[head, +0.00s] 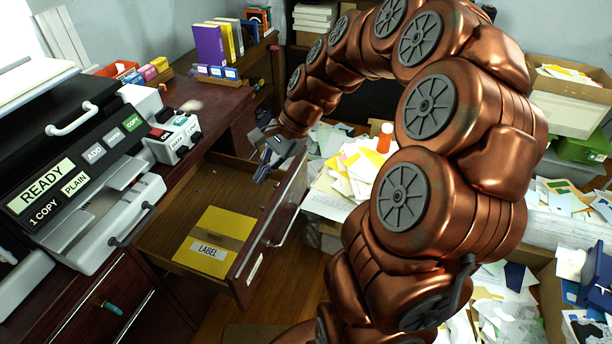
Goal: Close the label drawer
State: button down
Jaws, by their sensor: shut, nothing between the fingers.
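The label drawer (165,238) is a wooden drawer pulled out of the dark red desk at the centre left. Its front panel (268,232) faces right and has a long metal handle (290,212). A yellow box marked LABEL (208,252) lies inside the drawer near its front. My gripper (262,178) is shut and empty. It appears over the far end of the drawer, near the top of the front panel. I cannot tell whether it touches the panel.
A machine (75,185) reading READY stands on the desk, left of the drawer. A small control box (172,135) sits behind it. Boxes of loose papers (350,170) and an orange bottle (385,137) stand right of the drawer. Some wooden floor (305,268) shows below the drawer front.

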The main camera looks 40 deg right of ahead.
jog(key=w+d+f+m+t+b, duration=0.15)
jog(key=d+f+m, duration=0.3)
jog(key=d, duration=0.45)
jog(key=d+f+m+t+h+b, duration=0.15)
jog(key=d+f+m, duration=0.3)
jog(key=d, duration=0.45)
jog(key=w+d+f+m+t+b, duration=0.15)
jog(key=d+f+m, duration=0.3)
jog(key=d, duration=0.45)
send_near(298, 172)
jog(key=shift+m+t, duration=0.35)
jog(key=shift+t, duration=0.1)
jog(key=shift+s+f+x, duration=0.1)
jog(key=shift+x, duration=0.95)
jog(key=shift+s+f+x, duration=0.15)
jog(key=shift+x, duration=0.9)
jog(key=shift+s+f+x, duration=0.1)
jog(key=shift+x, duration=0.95)
jog(key=shift+w, duration=0.15)
